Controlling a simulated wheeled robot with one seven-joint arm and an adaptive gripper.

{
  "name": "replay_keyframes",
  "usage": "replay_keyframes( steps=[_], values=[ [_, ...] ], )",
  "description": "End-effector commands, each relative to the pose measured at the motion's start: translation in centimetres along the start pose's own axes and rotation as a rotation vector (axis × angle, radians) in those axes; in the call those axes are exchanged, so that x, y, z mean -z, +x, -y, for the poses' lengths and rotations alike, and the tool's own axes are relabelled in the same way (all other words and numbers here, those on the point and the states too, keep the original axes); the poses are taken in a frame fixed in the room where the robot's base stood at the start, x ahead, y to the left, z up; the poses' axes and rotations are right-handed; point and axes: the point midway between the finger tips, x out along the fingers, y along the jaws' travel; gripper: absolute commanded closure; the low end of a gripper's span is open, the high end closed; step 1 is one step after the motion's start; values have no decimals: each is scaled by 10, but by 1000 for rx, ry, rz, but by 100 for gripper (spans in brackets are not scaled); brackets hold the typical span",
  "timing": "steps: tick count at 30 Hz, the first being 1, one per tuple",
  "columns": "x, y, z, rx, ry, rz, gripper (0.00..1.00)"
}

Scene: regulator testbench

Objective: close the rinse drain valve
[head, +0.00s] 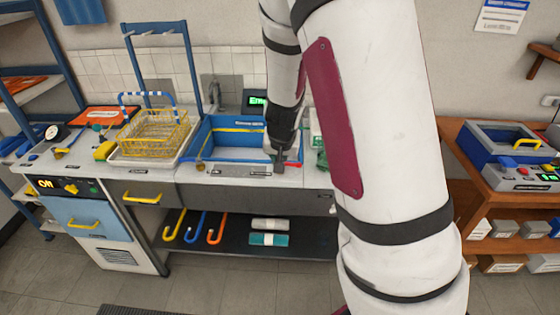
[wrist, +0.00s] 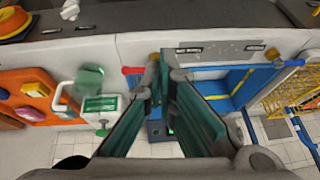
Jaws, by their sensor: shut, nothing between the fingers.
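A blue rinse basin (head: 225,145) is set in the counter and also shows in the wrist view (wrist: 212,82). A red lever end (head: 294,164) sticks out by its front right corner. In the wrist view this red end (wrist: 132,70) lies just beside my fingertips. My gripper (head: 281,163) is shut and empty, pointing down at that corner; its fingers (wrist: 158,75) hide part of the lever. I cannot tell if they touch it. The labels are too small to read, so which lever is the rinse drain valve is unclear.
A yellow wire basket (head: 155,135) stands on a tray left of the basin. A white device (wrist: 100,104) and an orange tray (wrist: 40,95) lie beside my gripper. Hooks hang below the counter.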

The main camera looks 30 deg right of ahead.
Motion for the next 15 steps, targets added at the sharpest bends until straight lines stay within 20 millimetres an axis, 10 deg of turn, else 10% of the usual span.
replay_keyframes(
  steps=[15],
  values=[
    [5,63,-33,-112,31,-27,100]
  ],
)
